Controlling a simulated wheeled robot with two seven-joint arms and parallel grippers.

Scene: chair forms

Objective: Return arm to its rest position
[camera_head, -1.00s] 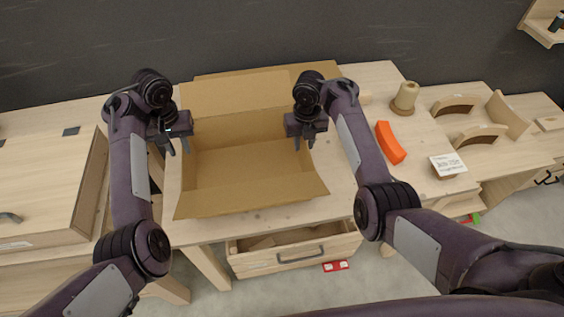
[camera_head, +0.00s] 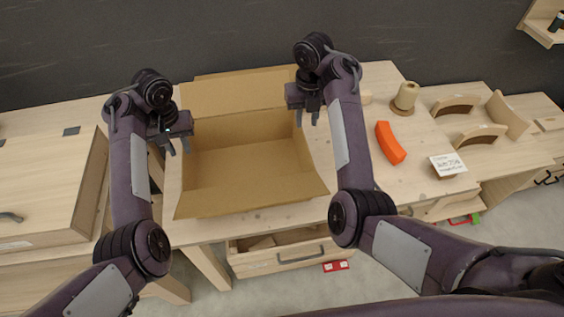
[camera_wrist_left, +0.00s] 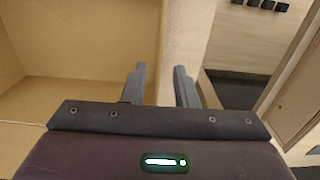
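My left gripper (camera_head: 178,147) is over the left edge of an open cardboard box (camera_head: 250,170) on the wooden table.
An orange curved piece (camera_head: 390,143), a tan spool-like object (camera_head: 405,98) and a small lettered card (camera_head: 448,164) sit right of the box. Curved wooden pieces (camera_head: 480,134) stand further right. A drawer (camera_head: 290,255) below the tabletop is partly open. A large wooden case (camera_head: 45,190) stands at left.

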